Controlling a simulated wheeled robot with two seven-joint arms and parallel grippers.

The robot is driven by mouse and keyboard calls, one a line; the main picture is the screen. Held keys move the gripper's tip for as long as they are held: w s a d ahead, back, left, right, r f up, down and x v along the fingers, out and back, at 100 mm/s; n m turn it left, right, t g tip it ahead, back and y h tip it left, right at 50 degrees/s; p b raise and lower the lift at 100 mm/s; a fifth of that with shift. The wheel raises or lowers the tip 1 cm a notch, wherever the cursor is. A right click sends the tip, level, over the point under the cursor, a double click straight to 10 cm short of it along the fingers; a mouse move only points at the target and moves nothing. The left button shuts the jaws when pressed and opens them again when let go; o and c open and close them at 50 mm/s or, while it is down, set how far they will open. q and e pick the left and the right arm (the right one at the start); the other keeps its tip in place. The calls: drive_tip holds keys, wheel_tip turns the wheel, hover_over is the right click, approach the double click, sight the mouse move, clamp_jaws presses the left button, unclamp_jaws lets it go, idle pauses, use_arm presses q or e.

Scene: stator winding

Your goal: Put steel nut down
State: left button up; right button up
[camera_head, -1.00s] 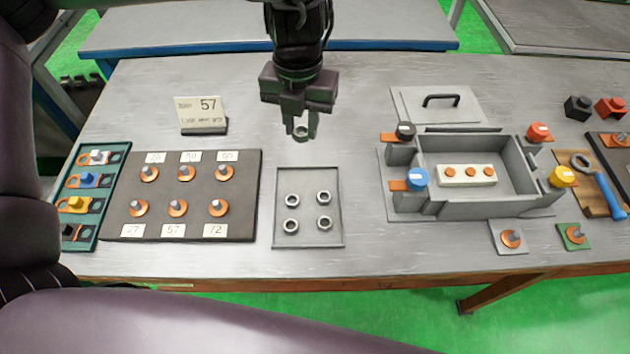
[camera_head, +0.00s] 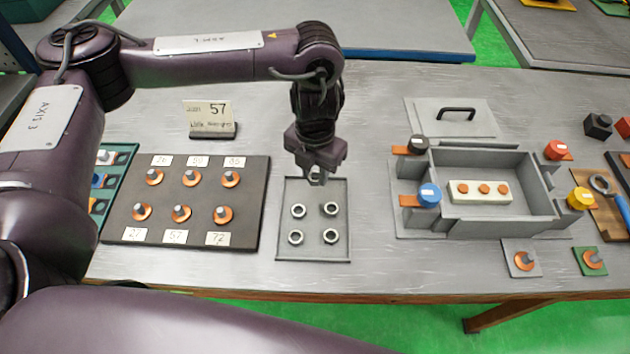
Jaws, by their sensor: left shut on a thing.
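My left gripper (camera_head: 316,178) points down over the back edge of the grey tray (camera_head: 315,256). It is shut on a steel nut (camera_head: 316,181), which is small and partly hidden between the fingers. Several other steel nuts lie in the tray, such as the one at its back left (camera_head: 298,211) and the one at its front right (camera_head: 330,236). I cannot tell whether the held nut touches the tray. My right gripper is not in view.
A dark board (camera_head: 120,225) with numbered bolts stands left of the tray. An open grey box (camera_head: 500,223) with coloured knobs is to the right. Bare table lies between tray and box.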

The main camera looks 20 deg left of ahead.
sight(315, 192)
use_arm(q)
drive_tip(key=shift+f, duration=2.1)
drive_tip(key=shift+b, duration=0.3)
drive_tip(key=o, duration=1)
drive_tip(key=shift+f, duration=0.1)
wheel_tip(315, 192, up, 12)
drive_tip(key=shift+p, duration=0.4)
